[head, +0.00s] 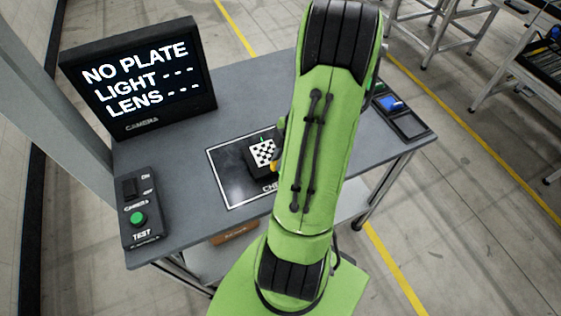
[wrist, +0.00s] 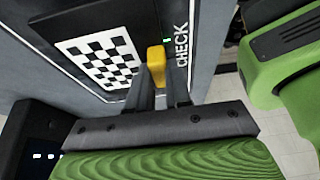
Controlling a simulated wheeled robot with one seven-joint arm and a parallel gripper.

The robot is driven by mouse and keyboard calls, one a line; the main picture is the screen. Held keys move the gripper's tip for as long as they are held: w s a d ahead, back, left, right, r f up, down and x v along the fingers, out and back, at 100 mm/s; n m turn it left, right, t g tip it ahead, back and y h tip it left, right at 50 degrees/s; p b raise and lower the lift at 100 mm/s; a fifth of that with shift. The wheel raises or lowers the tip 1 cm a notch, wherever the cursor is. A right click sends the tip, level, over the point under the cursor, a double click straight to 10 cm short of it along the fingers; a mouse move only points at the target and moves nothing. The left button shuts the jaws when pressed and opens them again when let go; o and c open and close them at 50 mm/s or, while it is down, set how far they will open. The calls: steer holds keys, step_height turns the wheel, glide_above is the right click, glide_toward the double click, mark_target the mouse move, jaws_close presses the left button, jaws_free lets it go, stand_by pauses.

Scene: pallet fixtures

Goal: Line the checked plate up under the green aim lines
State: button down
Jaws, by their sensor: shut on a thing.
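The checked plate (head: 263,152), a black block with a black-and-white chequered face, sits on the dark, white-outlined CHECK area (head: 228,180) of the table. It fills the upper left of the wrist view (wrist: 100,57). A yellow grip (wrist: 156,64) is at its edge. My gripper (wrist: 158,92) is shut on this yellow grip; in the head view my arm hides the gripper. A small green mark (head: 262,139) shows at the plate's far edge, and a green glint (wrist: 167,40) shows near CHECK in the wrist view. I cannot make out full aim lines.
A screen (head: 138,75) at the back left reads NO PLATE, LIGHT ---, LENS ---. A control box (head: 142,208) with a switch and green TEST button stands front left. A black tray (head: 402,117) with a blue item lies at the right. My arm covers the table's middle.

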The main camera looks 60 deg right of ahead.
steer(key=shift+f, duration=0.9)
steer(key=shift+f, duration=0.1)
steer(key=c, duration=1.1)
jaws_free()
steer(key=shift+o, duration=0.2)
